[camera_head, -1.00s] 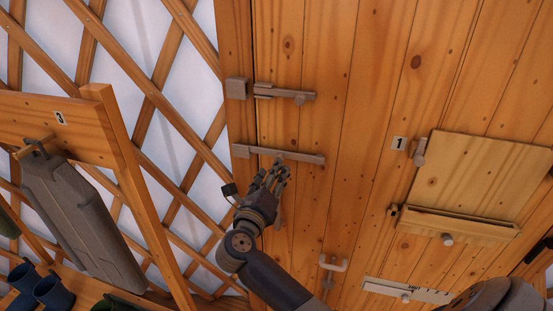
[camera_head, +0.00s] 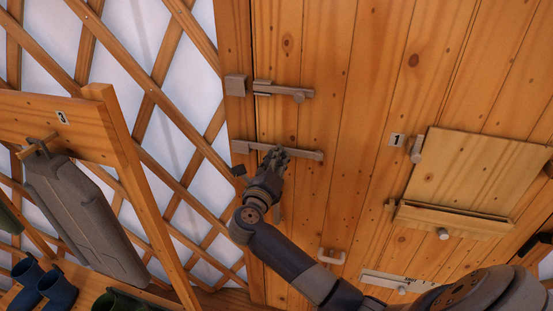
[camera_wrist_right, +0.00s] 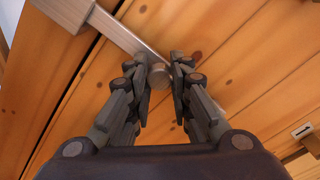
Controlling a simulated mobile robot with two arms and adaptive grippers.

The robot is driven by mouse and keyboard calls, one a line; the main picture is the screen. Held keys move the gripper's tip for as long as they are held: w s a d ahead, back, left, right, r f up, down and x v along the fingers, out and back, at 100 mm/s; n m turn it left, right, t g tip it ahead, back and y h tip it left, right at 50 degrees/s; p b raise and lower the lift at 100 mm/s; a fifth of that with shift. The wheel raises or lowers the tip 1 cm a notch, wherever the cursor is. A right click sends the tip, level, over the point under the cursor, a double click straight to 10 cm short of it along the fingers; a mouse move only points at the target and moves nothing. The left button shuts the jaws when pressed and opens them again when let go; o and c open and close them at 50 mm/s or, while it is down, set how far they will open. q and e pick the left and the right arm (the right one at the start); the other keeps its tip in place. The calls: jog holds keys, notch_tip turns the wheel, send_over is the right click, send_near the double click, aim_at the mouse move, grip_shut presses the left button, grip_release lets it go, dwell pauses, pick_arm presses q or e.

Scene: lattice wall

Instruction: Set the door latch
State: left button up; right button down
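The wooden door (camera_head: 345,110) carries two grey metal latches by its left edge. The upper latch (camera_head: 283,91) stops short of its square block (camera_head: 235,86) on the frame. The lower latch bar (camera_head: 305,154) runs across the door edge to the frame. My right gripper (camera_head: 277,153) is at this lower bar. In the right wrist view, the round latch knob (camera_wrist_right: 158,76) lies between my right gripper's fingertips (camera_wrist_right: 165,65), close to the left finger. Contact on both sides is unclear. The bar (camera_wrist_right: 128,40) runs to its bracket (camera_wrist_right: 68,12). My left gripper is out of view.
A wooden rack (camera_head: 95,135) with a hanging grey object (camera_head: 80,215) and blue boots (camera_head: 52,288) stands at the left. A white handle (camera_head: 331,257) sits lower on the door. A hatch panel (camera_head: 475,180) is at the right.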

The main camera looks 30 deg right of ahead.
jog(key=shift+s+d+r+m+b, duration=0.15)
jog(key=shift+r+m+b, duration=0.7)
jog(key=shift+r+m, duration=0.8)
jog(key=shift+s+d+r+m+b, duration=0.15)
jog(key=shift+s+r+m+b, duration=0.05)
jog(key=shift+r+m, duration=0.4)
jog(key=shift+s+d+r+m+b, duration=0.15)
jog(key=shift+d+r+m+b, duration=0.2)
jog(key=shift+m, duration=0.35)
jog(key=shift+s+r+m+b, duration=0.1)
jog(key=shift+s+r+m, duration=0.1)
jog(key=shift+r+m, duration=0.4)
jog(key=c, duration=1.4)
grip_release()
jog(key=shift+f, duration=0.1)
